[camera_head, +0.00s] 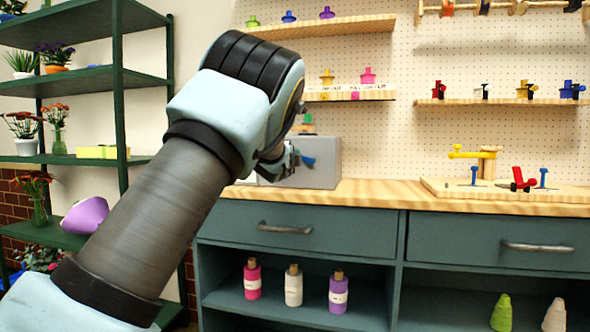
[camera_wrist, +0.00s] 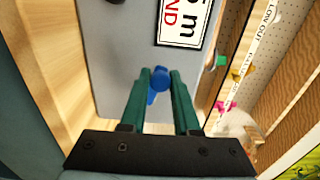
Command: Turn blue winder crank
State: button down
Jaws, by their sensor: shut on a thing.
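The blue winder crank (camera_wrist: 157,87) sits on the face of a grey box (camera_wrist: 120,55) in the wrist view, its handle between the green fingers of my gripper (camera_wrist: 159,82). The gripper is shut on the crank near the fingertips. In the head view, the grey box (camera_head: 320,163) stands on the wooden counter, and a bit of the blue crank (camera_head: 308,162) shows beside my gripper (camera_head: 290,165). My arm hides part of the box. A white label with red and black lettering (camera_wrist: 186,18) is on the box face.
Green shelves (camera_head: 118,78) with plants stand at left. The wooden counter (camera_head: 370,192) has drawers below. A yellow clamp fixture (camera_head: 488,162) stands on a board at right. Wall shelves (camera_head: 330,27) hold small coloured knobs. The counter between box and board is clear.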

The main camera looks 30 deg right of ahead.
jog(key=shift+s+d+r+m+b, duration=0.15)
jog(key=shift+r+m+b, duration=0.3)
jog(key=shift+m, duration=0.25)
jog(key=c, duration=0.7)
grip_release()
jog(key=shift+f, duration=0.1)
jog(key=b+v, duration=0.1)
jog(key=v, duration=0.9)
jog(key=shift+s+a+b, duration=0.3)
